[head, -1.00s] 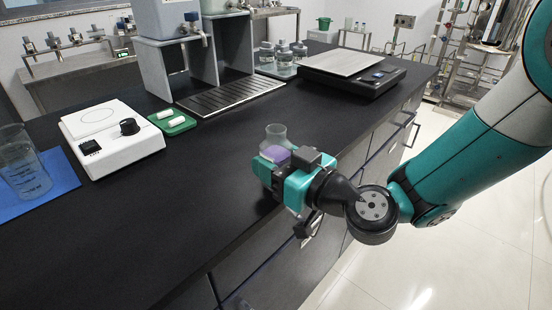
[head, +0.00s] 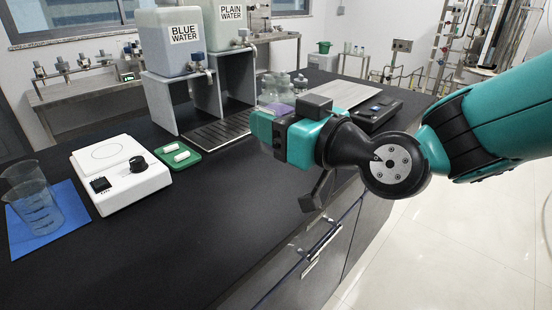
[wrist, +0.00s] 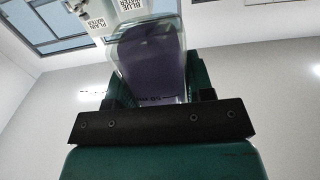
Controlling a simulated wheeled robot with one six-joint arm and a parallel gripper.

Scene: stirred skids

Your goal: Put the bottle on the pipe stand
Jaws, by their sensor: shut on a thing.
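My gripper (head: 268,126) is shut on a clear bottle with purple contents (head: 284,108), held above the black counter near its right edge. In the head view my gripper hides most of the bottle. In the wrist view the bottle (wrist: 150,62) fills the space between the green fingers, and its purple contents show clearly. A metal pipe frame (head: 447,60) stands on the floor at the back right, well apart from my gripper. I cannot tell whether it is the pipe stand.
The black counter (head: 190,225) carries a white stirrer (head: 125,178), a green tray (head: 190,158), beakers on a blue mat (head: 60,232), water tanks (head: 170,42) and a scale (head: 385,108). Several clear bottles (head: 270,88) stand behind my gripper. Open floor (head: 440,240) lies right.

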